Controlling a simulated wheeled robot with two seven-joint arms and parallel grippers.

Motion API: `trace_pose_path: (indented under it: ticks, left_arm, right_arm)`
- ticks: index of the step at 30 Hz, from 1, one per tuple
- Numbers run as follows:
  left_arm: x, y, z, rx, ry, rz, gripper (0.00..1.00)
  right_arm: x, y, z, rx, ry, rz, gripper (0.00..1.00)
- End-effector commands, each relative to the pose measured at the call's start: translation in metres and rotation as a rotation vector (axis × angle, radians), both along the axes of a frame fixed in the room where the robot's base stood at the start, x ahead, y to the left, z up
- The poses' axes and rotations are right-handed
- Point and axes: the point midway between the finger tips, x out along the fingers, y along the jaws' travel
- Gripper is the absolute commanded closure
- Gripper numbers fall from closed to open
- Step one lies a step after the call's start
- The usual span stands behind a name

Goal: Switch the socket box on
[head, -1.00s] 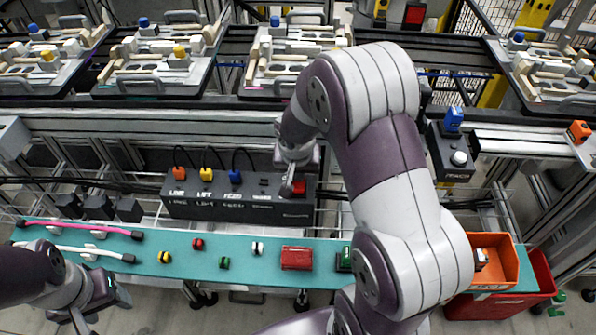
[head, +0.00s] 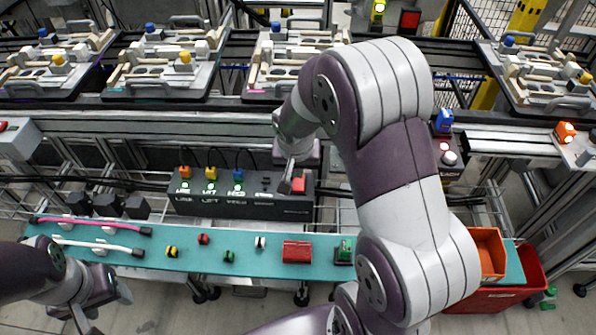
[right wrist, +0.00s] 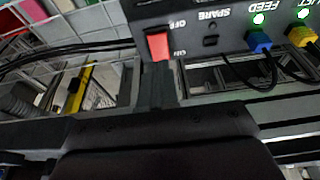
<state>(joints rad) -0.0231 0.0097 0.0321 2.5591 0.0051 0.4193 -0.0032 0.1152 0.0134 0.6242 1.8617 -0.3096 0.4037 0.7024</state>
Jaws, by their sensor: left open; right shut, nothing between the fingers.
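The socket box (head: 242,205) is a long dark box at the back of the teal shelf. Orange, yellow and blue plugs stand in its LINE, LIFT and FEED sockets, each with a lit greenish lamp below. The SPARE socket (right wrist: 210,34) is empty. The red rocker switch (head: 299,185) is at the box's right end; it also shows in the right wrist view (right wrist: 158,46) between OFF and ON marks. My right gripper (head: 287,183) is shut and empty, right beside the switch; contact is unclear. My left gripper (head: 103,304) is open and empty at the lower left.
The teal shelf (head: 190,262) holds pink and white tubes, small coloured parts and a red block (head: 297,251). An orange bin (head: 489,252) stands at the right. A power box (head: 447,165) shows a red light. Pallet fixtures line the conveyor behind.

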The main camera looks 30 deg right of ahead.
Motion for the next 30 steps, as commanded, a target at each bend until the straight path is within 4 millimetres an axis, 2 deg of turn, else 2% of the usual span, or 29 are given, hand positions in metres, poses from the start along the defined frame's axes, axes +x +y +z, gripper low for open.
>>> trace_pose_path:
  ticks: [6,12,30]
  left_arm:
    - [-0.001,0.000,0.004,0.000,0.003,0.000,0.43]
    - [-0.001,0.000,0.007,0.000,0.003,0.000,0.43]
    - [-0.001,0.000,0.007,0.000,0.003,0.000,0.43]
  right_arm:
    - [-0.020,0.013,0.044,0.000,-0.005,0.002,1.00]
    - [-0.031,0.019,0.066,0.000,-0.003,0.002,1.00]
    - [-0.034,0.021,0.071,0.000,-0.001,0.001,1.00]
